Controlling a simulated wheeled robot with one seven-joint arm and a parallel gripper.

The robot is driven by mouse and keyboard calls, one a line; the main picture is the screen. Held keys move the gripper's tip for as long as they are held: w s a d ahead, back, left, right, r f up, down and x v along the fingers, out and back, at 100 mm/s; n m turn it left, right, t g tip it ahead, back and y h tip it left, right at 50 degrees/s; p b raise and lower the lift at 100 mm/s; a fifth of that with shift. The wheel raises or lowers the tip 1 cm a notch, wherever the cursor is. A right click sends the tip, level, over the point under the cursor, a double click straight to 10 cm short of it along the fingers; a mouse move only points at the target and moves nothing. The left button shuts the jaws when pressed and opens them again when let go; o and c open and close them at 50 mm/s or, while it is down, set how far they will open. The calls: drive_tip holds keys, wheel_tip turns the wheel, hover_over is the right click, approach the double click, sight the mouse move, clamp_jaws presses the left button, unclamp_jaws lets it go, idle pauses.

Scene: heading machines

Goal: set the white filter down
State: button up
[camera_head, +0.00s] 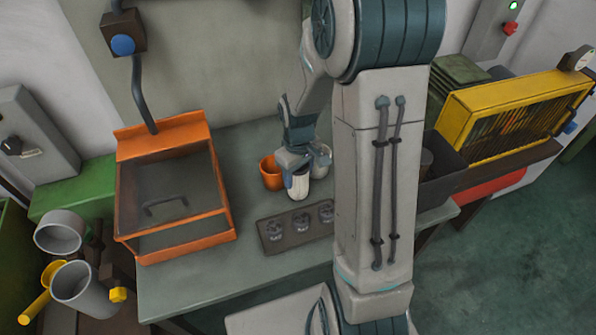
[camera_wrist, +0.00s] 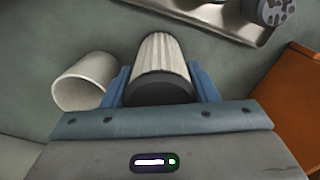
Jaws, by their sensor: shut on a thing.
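The white filter (camera_wrist: 160,60) is a ribbed white cylinder with a dark end, held between the blue fingers of my gripper (camera_wrist: 157,92) in the wrist view. In the head view the white filter (camera_head: 299,184) hangs upright below my gripper (camera_head: 294,163), over the grey-green bench. I cannot tell whether its lower end touches the bench. The gripper's far side is partly hidden in the head view.
An orange cup (camera_head: 270,174) and a pale cup (camera_head: 320,161) stand close on either side of the filter. A dark tray (camera_head: 288,244) with several round parts lies in front. An orange-framed box (camera_head: 220,190) stands left. Bare bench (camera_head: 200,282) lies at the front.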

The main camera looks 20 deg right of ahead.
drive_tip(key=shift+f, duration=0.2)
drive_tip(key=o, duration=1)
drive_tip(key=shift+r, duration=0.1)
